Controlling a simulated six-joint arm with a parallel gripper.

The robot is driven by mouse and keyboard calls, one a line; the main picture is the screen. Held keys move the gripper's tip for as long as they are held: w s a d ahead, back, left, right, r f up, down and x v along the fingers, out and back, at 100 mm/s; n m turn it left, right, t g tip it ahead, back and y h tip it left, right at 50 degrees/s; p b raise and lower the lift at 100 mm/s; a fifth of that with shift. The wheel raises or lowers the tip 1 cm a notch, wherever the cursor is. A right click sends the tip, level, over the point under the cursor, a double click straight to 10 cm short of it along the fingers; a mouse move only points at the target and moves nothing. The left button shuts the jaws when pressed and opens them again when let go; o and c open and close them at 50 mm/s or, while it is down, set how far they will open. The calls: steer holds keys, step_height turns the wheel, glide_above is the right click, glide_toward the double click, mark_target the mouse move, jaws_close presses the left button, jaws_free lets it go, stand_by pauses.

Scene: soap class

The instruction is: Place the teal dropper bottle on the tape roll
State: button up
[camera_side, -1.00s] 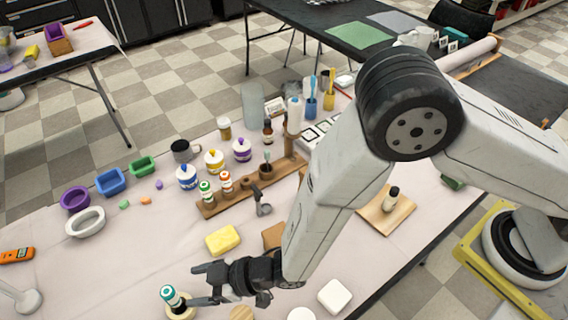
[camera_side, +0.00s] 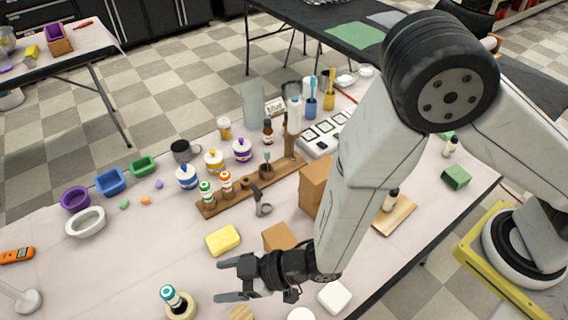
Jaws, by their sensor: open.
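The teal dropper bottle (camera_side: 173,297), white with a teal cap, stands upright at the bottom of the view. Its base is at the tan tape roll (camera_side: 184,314), whose ring shows around it; whether it rests on top or inside the hole I cannot tell. My gripper (camera_side: 221,280) is just to the right of the bottle. Its two fingers are spread apart with nothing between them, and there is a gap between the fingertips and the bottle.
A wooden rack (camera_side: 212,208) holds a green-capped bottle (camera_side: 206,190) and an orange-capped bottle (camera_side: 225,181). A yellow block (camera_side: 222,240) lies behind my gripper. A cardboard box (camera_side: 280,237) and a white block (camera_side: 334,297) are near my wrist. The table left of the roll is mostly clear.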

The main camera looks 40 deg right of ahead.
steer(key=w+d+r+m+h, duration=0.3)
steer(key=w+d+h, duration=0.1)
steer(key=d, duration=0.6)
steer(key=w+d+r+m+h, duration=0.3)
steer(key=w+d, duration=0.2)
steer(key=d, duration=0.6)
steer(key=s+d+r+m+g+h, duration=0.2)
steer(key=s+d, duration=0.3)
steer(key=d, duration=0.4)
steer(key=s+d+r+m+g+h, duration=0.2)
steer(key=s+d, duration=0.3)
steer(key=d, duration=0.4)
steer(key=shift+d+r+m+g, duration=0.2)
steer(key=shift+r+m+g, duration=0.3)
steer(key=shift+r+m, duration=0.1)
